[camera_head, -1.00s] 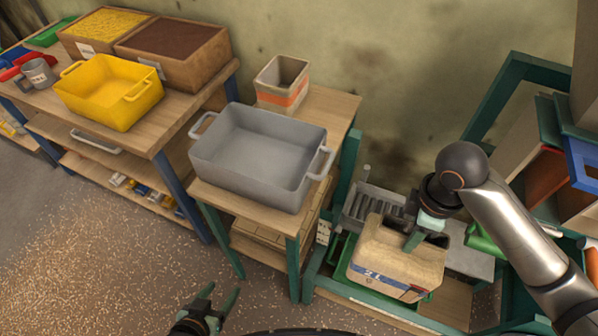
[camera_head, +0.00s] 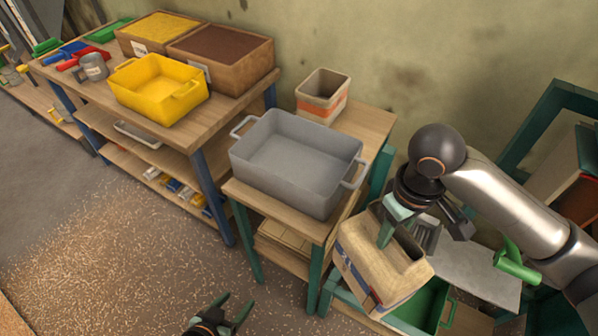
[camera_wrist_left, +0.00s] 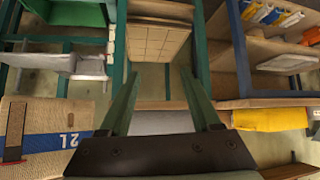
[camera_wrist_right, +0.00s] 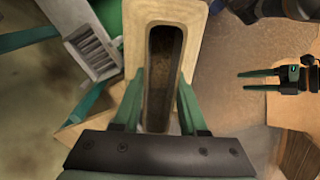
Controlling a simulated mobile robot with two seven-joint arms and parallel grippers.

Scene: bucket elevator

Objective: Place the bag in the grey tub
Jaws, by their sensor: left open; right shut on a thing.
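The bag (camera_head: 384,262) is tan with a blue printed stripe and an open slot in its top. My right gripper (camera_head: 388,232) is shut on the bag's top edge and holds it tilted, in front and to the right of the grey tub. The bag's open top also shows in the right wrist view (camera_wrist_right: 165,25) between the fingers. The grey tub (camera_head: 285,182) stands empty on a small wooden table, with a handle at each end. My left gripper (camera_head: 232,310) is open and empty, low over the floor at the bottom of the head view.
A green crate (camera_head: 425,308) stands below the bag in a green frame. A tan box with an orange band (camera_head: 322,98) stands behind the tub. A yellow tub (camera_head: 158,92) and two wooden boxes sit on the left bench. The floor at front left is clear.

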